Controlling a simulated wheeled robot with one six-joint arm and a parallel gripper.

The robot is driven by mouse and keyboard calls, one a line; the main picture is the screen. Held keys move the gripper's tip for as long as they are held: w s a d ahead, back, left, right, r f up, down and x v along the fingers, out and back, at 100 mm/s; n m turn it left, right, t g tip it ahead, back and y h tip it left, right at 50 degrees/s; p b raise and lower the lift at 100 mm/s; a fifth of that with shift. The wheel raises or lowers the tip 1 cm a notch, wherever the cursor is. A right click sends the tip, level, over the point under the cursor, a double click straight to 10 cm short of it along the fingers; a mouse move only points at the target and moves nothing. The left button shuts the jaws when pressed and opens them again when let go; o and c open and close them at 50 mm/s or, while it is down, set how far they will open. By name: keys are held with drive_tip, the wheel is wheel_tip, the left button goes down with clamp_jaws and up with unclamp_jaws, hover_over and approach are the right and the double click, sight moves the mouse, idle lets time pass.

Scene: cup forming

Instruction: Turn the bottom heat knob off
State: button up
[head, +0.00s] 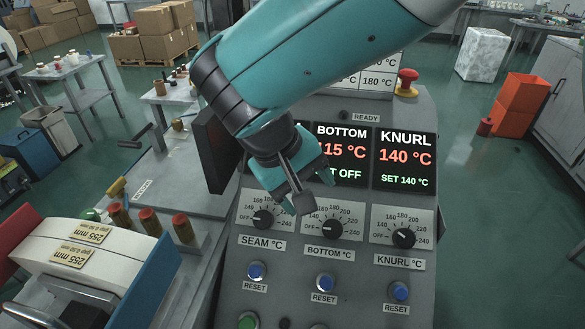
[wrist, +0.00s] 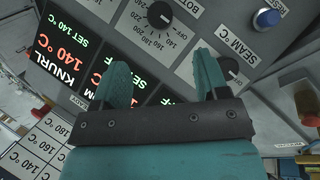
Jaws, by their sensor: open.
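The bottom heat knob (head: 333,228) is a black dial on a pale scale plate, above the label BOTTOM °C. In the head view its pointer is to the lower left, towards OFF. The bottom display (head: 343,152) reads 115 °C, with its lower line partly hidden, ending in OFF. My gripper (head: 310,192) is in front of the panel, just above and left of this knob. In the wrist view my gripper (wrist: 160,68) has its two teal fingers spread with nothing between them. The bottom knob (wrist: 160,15) shows beyond the fingertips, apart from them.
The seam knob (head: 263,219) is to the left and the knurl knob (head: 404,238) to the right. Blue reset buttons (head: 325,282) sit below. A red emergency stop (head: 407,82) tops the console. My arm hides part of the displays.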

drive_tip(key=v, duration=0.5)
drive_tip(key=shift+a+r+p, duration=0.1)
drive_tip(key=shift+r+p, duration=0.15)
drive_tip(key=shift+p, duration=0.05)
drive_tip(key=s+d+r+n+y, duration=0.1)
drive_tip(key=d+r+y, duration=0.15)
drive_tip(key=d, duration=0.85)
drive_tip(key=s+d+y+b, duration=0.1)
drive_tip(key=s+d+y, duration=0.2)
drive_tip(key=s, duration=0.9)
drive_tip(key=y, duration=0.3)
drive_tip(key=shift+s+d+n+g+y, duration=0.2)
drive_tip(key=shift+s+n+g+y, duration=0.15)
drive_tip(key=shift+s+n+g, duration=0.05)
drive_tip(key=shift+r, duration=0.1)
